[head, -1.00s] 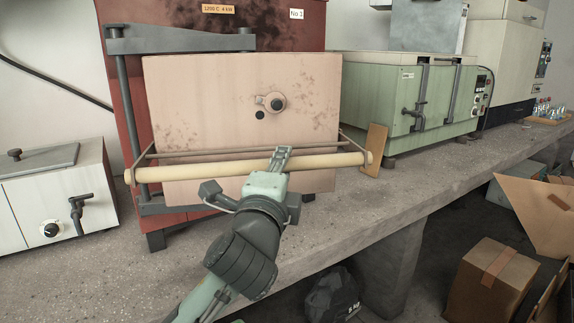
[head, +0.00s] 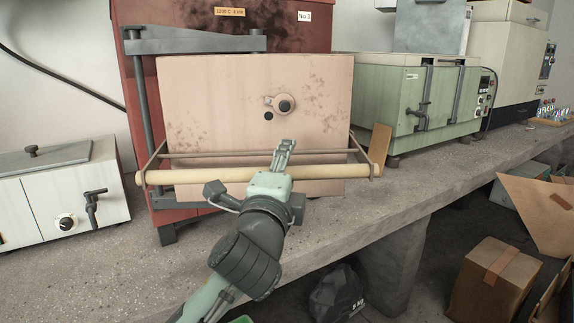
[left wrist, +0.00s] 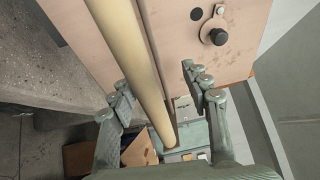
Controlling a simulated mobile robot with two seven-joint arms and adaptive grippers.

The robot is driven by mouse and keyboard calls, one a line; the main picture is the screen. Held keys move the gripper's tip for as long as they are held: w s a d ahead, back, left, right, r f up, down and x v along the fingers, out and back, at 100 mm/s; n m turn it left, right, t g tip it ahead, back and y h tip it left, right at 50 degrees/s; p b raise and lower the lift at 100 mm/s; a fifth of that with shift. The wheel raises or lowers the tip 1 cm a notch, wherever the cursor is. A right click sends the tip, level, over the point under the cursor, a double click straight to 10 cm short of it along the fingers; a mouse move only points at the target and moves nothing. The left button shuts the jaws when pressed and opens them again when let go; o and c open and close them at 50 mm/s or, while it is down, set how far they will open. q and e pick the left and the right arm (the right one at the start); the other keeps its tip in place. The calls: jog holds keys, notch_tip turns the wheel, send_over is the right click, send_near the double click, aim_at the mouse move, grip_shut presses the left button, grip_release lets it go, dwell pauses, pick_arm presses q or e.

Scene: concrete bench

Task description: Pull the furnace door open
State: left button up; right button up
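The furnace (head: 290,38) is a dark red cabinet with a pale pink, stained door (head: 230,95) across its front. I cannot tell whether there is a gap behind the door. A long cream bar handle (head: 335,171) runs across the door's lower part on metal brackets. My left gripper (head: 284,150) is at the middle of this bar. In the left wrist view the bar (left wrist: 125,45) passes between the fingers of my left gripper (left wrist: 160,85), with a visible gap to the right finger. The gripper is open around the bar. My right gripper is not in view.
A white box oven (head: 40,200) stands left on the concrete bench (head: 390,205). A green oven (head: 385,100) stands right, with a small tan board (head: 381,147) near the bar's right end. Cardboard boxes (head: 490,280) and a dark bag (head: 337,300) lie below the bench.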

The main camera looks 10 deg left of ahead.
pick_arm(q)
jog(key=shift+s+r, duration=0.1)
jog(key=shift+r, duration=0.05)
jog(key=s, duration=0.7)
jog(key=shift+s+a+f, duration=0.2)
jog(key=shift+a+f, duration=0.1)
